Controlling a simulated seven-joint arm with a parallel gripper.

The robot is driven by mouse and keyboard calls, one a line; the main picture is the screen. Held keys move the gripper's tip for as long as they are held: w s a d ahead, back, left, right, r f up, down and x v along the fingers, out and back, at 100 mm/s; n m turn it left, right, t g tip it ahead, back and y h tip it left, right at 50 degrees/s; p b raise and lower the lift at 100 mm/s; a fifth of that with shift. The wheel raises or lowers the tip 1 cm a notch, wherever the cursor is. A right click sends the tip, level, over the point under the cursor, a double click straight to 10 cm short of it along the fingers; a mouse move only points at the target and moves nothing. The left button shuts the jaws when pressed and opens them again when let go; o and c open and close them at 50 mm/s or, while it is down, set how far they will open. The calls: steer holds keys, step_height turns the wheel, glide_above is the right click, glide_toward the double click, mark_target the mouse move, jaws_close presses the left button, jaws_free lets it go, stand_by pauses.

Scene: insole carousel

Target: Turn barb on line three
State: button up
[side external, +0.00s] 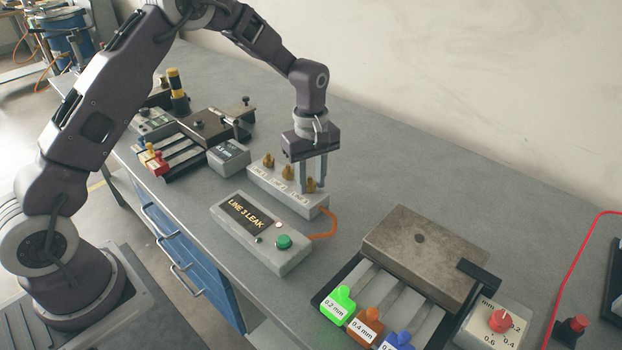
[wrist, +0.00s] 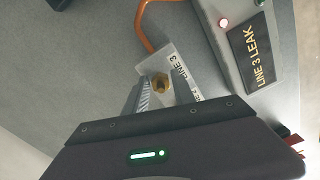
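The line 3 barb (side external: 311,185) is a brass fitting at the right end of a pale block (side external: 262,183) labelled by line. In the wrist view the barb (wrist: 160,83) shows beside the "LINE 3" label. My gripper (side external: 314,182) points down over that end of the block, its fingers on either side of the barb. In the wrist view the gripper (wrist: 163,90) has a gap between its fingers with the barb in it. I see no clear contact. Two more brass barbs (side external: 270,160) stand to the left on the same block.
A grey box (side external: 290,262) in front reads "LINE 3 LEAK", with a lit red lamp (side external: 278,224) and a green button (side external: 283,242). An orange hose (side external: 330,225) curves beside it. A gauge rack (side external: 425,250) stands to the right. Bench behind the block is clear.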

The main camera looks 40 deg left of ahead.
jaws_close()
